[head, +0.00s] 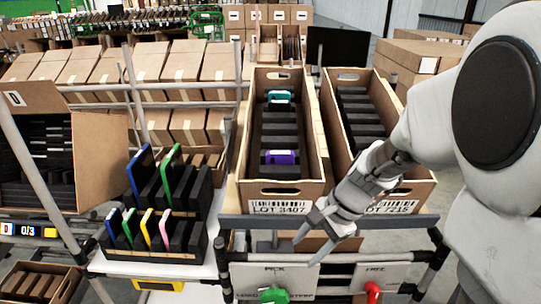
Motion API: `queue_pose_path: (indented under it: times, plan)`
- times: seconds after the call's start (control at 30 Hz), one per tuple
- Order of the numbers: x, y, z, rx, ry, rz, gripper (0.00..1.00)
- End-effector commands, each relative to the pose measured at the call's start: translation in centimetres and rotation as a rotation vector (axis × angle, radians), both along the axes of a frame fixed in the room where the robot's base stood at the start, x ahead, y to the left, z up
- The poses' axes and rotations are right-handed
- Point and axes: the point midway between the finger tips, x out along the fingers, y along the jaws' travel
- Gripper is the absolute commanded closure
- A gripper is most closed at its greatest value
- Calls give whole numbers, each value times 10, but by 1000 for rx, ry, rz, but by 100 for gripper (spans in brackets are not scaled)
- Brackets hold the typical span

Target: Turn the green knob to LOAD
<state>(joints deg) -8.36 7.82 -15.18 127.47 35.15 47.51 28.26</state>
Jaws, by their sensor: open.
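The green knob (273,296) is at the bottom edge of the head view, on a pale panel (268,275) below the carton rack.
A second panel marked FREE carries a red knob (373,291) at the right. Tilted cartons, LOT 3407 (279,207) and LOT 7215 (391,207), stand above. A grey rail (250,221) runs below them. A black rack (150,254) with coloured cases stands at the left.

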Motion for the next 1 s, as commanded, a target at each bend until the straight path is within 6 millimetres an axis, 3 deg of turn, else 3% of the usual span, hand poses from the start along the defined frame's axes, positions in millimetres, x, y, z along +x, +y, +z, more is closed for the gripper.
queue_pose_path:
  times: [0.2,0.4,0.77,1.0]
  plan:
    - [28,-3,-36,32,176,-270,40]
    - [41,-8,-66,32,270,-444,40]
    - [45,-5,-95,28,301,-506,40]
    - [44,14,-141,26,304,-505,40]
